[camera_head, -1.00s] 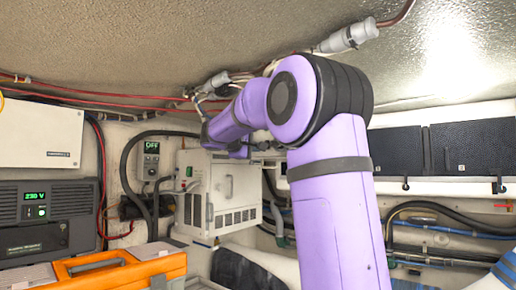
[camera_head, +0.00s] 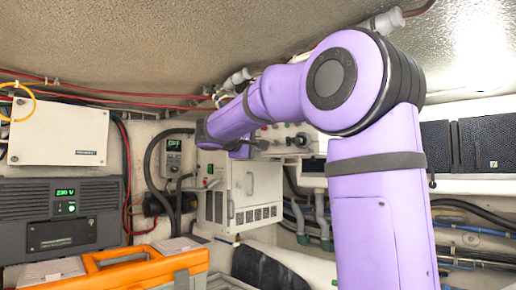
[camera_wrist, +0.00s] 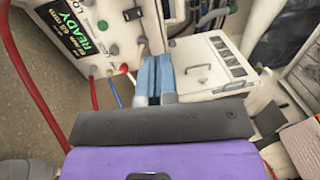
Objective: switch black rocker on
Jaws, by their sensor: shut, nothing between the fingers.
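My gripper (camera_wrist: 154,62) shows in the wrist view with its two blue-grey fingers pressed together and nothing between them. Its tips are in front of a pale panel (camera_wrist: 78,62); I cannot tell whether they touch it. The panel has a green READY display (camera_wrist: 72,28), a green light (camera_wrist: 115,50) and small black controls. One blocky black control (camera_wrist: 133,13) up and left of the fingertips may be the black rocker; its on or off position is too small to tell. In the head view my purple arm covers part of the panel, and my fingers cannot be made out.
A white vented cabinet (camera_head: 252,184) with a handle is beside the panel. A grey unit (camera_head: 60,240) reading 230 V, a small OFF display (camera_head: 174,145) and an orange toolbox (camera_head: 140,268) are at left. Red and blue cables (camera_wrist: 30,85) run near the panel. Pipes crowd the right.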

